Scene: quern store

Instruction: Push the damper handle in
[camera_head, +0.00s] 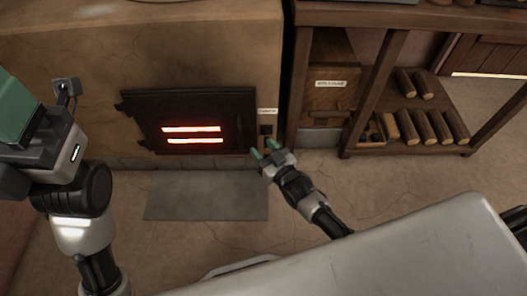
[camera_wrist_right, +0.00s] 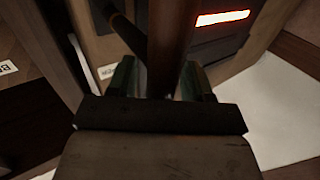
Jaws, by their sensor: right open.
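The oven front (camera_head: 60,135) has a small white label (camera_head: 267,111) right of its door, with a dark fitting (camera_head: 265,129) below it, which looks like the damper's place. My right gripper (camera_head: 264,149) is open just below and in front of that fitting. In the right wrist view a dark brown bar (camera_wrist_right: 172,45), likely the damper handle, runs between the green fingers of the open gripper (camera_wrist_right: 157,80). I cannot tell whether the fingers touch it. My left gripper (camera_head: 20,108) is partly visible at the left edge, away from the oven door; its jaws are unclear.
The dark oven door (camera_head: 190,108) has glowing slots and also shows in the wrist view. A grey mat (camera_head: 206,197) lies on the floor before it. A wooden rack (camera_head: 350,135) with several logs stands right of the oven, close to my right arm. Open floor lies farther right.

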